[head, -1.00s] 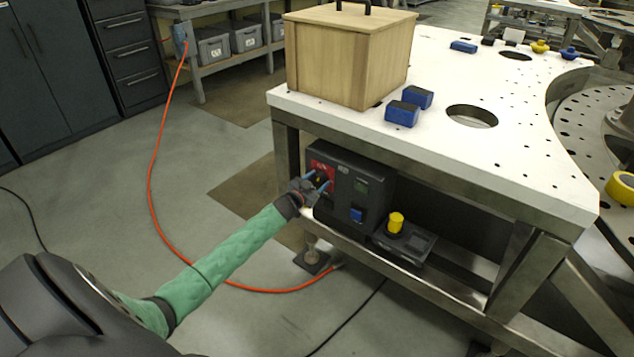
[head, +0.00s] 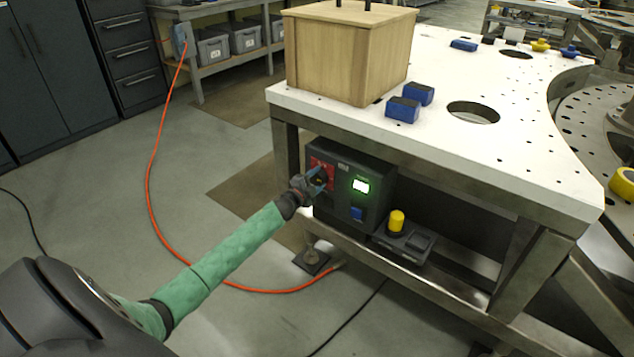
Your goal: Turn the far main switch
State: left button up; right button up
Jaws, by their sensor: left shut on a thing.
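A black control box (head: 372,185) sits on the lower rail under the white table. It has a red switch plate (head: 318,165) at its upper left, a lit green-white display (head: 361,186) and a blue button (head: 357,214). My left gripper (head: 321,178) is at the red plate, shut on the main switch, whose knob is mostly hidden by the fingers. The gripper's blue fingertips touch the front of the box. My right gripper is not in view.
A wooden box (head: 345,55) and blue blocks (head: 403,109) stand on the white perforated table (head: 530,150). A small device with a yellow knob (head: 396,221) sits right of the control box. An orange cable (head: 150,180) runs along the floor.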

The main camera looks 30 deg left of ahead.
pick_arm(q)
jog(key=shift+f+m+b, duration=0.1)
jog(key=shift+m+b, duration=0.2)
jog(key=shift+m, duration=0.8)
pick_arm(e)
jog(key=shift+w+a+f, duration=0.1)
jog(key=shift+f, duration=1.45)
pick_arm(q)
jog(key=shift+d, duration=0.1)
jog(key=o, duration=1)
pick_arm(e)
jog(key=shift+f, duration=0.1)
pick_arm(q)
jog(key=shift+s, duration=0.1)
jog(key=shift+s, duration=0.3)
jog(key=s, duration=0.7)
jog(key=shift+a+b, duration=0.35)
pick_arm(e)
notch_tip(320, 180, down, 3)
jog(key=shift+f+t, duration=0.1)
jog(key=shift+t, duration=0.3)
